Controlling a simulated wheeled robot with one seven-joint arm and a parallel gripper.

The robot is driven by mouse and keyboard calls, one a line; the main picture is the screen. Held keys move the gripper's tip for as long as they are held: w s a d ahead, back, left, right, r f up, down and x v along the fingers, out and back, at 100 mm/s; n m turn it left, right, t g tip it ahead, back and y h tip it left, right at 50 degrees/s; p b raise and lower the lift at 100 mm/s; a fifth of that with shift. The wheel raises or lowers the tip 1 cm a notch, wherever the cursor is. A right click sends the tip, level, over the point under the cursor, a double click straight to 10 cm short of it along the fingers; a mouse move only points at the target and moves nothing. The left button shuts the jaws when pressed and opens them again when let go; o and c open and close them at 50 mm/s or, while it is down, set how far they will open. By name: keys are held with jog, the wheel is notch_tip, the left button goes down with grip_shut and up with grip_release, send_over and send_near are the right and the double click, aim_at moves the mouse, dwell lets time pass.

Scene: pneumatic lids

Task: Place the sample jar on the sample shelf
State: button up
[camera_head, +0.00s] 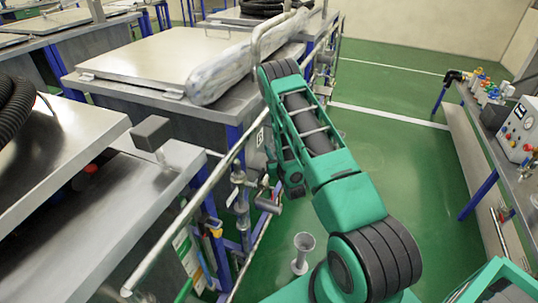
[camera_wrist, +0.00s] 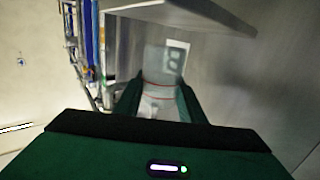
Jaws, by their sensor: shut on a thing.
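My gripper (camera_wrist: 158,98) shows in the wrist view, with its two green fingers shut on the sample jar (camera_wrist: 160,92). The jar is pale and see-through, with thin red lines across it and a light label-like patch near its far end. In the head view my green arm reaches forward and bends down beside the left benches; the gripper and jar cannot be made out there. A flat pale panel (camera_wrist: 185,12) lies beyond the jar in the wrist view. I cannot tell whether it is the sample shelf, and no shelf is clearly identifiable.
A steel bench with a large flat lid (camera_head: 155,62) and a grey pipe rail (camera_head: 185,213) stand left of my arm. A bench with instruments (camera_head: 519,130) stands at the right. A grey funnel-shaped object (camera_head: 301,253) stands low near my arm. Green floor (camera_head: 385,140) is clear between the benches.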

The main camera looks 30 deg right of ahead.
jog(key=shift+s+d+f, duration=0.25)
jog(key=shift+d+f, duration=0.05)
jog(key=shift+f, duration=0.2)
jog(key=shift+s+d+f, duration=0.2)
jog(key=shift+d+f, duration=0.1)
jog(key=shift+f, duration=0.15)
jog(key=shift+a+f, duration=0.1)
jog(key=shift+f, duration=0.2)
jog(key=shift+w+a, duration=0.1)
jog(key=shift+a, duration=0.3)
jog(key=shift+f, duration=0.1)
jog(key=o, duration=1)
jog(key=shift+o, duration=0.2)
jog(key=v, duration=1.2)
